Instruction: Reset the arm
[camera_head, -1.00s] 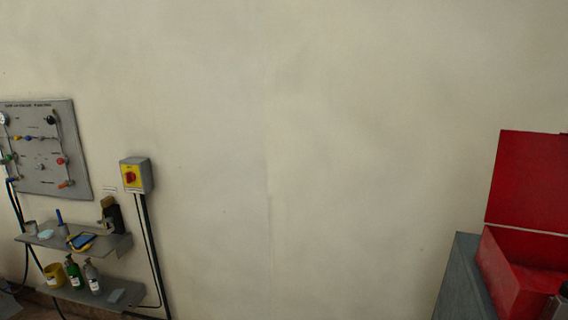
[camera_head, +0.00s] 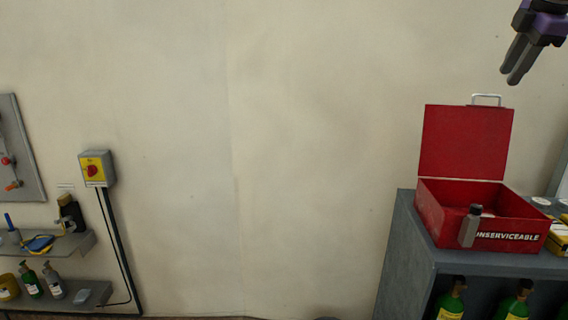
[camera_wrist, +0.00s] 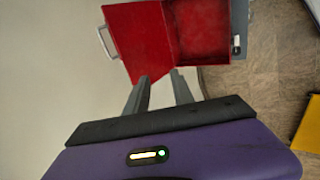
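My gripper (camera_head: 508,76) hangs at the top right of the head view, above and to the right of the raised lid of a red box. It is purple and black with two grey fingers. In the wrist view its fingers (camera_wrist: 160,78) stand apart with nothing between them, so it is open and empty. Most of my arm is outside the head view.
The open red box (camera_head: 505,243), marked UNSERVICEABLE, sits on a grey cabinet (camera_head: 408,240) holding green bottles. A yellow-and-red switch (camera_head: 97,169) and shelves (camera_head: 80,246) are at left. The wall between is bare.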

